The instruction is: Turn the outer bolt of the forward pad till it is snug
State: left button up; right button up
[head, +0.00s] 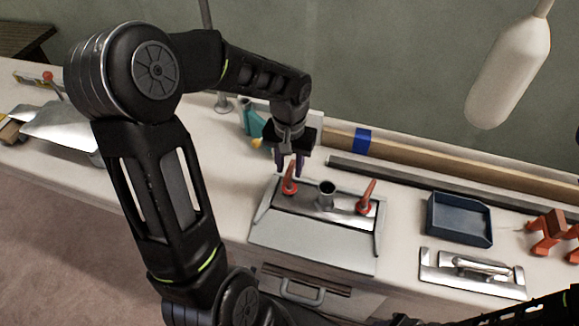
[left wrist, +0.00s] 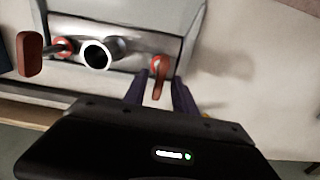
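A grey metal fixture (head: 315,243) with a sloped front plate sits at the bench's front edge. It carries a short upright tube (head: 326,190) between two red-handled bolts, one at left (head: 289,184) and one at right (head: 367,197). My left gripper (head: 290,164) points down over the left bolt. In the left wrist view its fingers (left wrist: 159,92) stand apart on either side of that bolt's red handle (left wrist: 159,77), with gaps showing. The tube (left wrist: 97,53) and the other red handle (left wrist: 29,54) show to the left there. My right gripper is out of view.
A blue tray (head: 459,219) and a metal trowel-like tool (head: 472,272) lie to the right, with orange clamps (head: 550,234) beyond. A long wooden board (head: 420,157) runs along the wall. A white fender (head: 508,70) hangs at upper right. A drawer handle (head: 303,293) shows below the fixture.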

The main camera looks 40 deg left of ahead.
pick_arm(q)
jog(key=shift+f, duration=0.6)
jog(key=shift+c, duration=0.2)
grip_shut()
